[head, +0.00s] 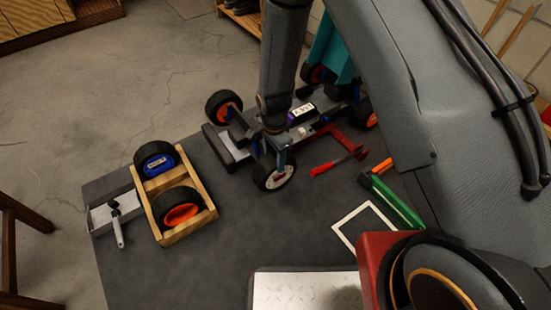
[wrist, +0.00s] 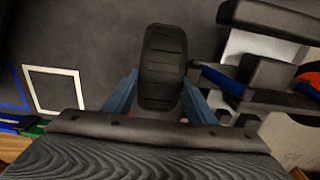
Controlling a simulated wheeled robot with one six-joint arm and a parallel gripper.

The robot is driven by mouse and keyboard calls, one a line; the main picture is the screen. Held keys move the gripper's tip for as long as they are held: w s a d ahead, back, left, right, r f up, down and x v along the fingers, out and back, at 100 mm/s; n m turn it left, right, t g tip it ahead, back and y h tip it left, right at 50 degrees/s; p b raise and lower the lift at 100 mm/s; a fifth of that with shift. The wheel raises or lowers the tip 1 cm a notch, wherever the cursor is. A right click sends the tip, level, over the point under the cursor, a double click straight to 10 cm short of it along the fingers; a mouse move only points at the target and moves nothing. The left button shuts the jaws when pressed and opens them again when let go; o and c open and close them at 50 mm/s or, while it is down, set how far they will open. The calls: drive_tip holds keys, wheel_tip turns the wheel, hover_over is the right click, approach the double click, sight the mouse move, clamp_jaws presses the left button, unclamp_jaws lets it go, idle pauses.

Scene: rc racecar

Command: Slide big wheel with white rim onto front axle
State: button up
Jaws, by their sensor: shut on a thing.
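The big wheel with the white rim (head: 279,180) is a black tyre with a pale rim, seen at the near side of the car (head: 304,134). My gripper (head: 281,156) is shut on it from above. The wrist view shows the tyre tread (wrist: 163,62) upright between my two blue-grey fingers (wrist: 163,100). The car's front end, black with a blue part (wrist: 222,82), lies just right of the wheel in that view. The front axle's near end is hidden, so I cannot tell whether the wheel is around it or beside it. An orange-rimmed wheel (head: 224,107) sits at the car's far front corner.
A red tool (head: 338,161), a green-and-orange tool (head: 395,200) and a white square outline (head: 350,219) lie on the right. The dark mat (head: 235,235) is clear in front.

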drive_tip(key=shift+w+a, duration=0.6)
drive_tip(key=shift+w, duration=0.25)
drive_tip(key=o, duration=1.6)
drive_tip(key=shift+r, duration=0.1)
drive_tip(key=shift+r+p, duration=1.5)
drive_tip(key=shift+r, duration=2.35)
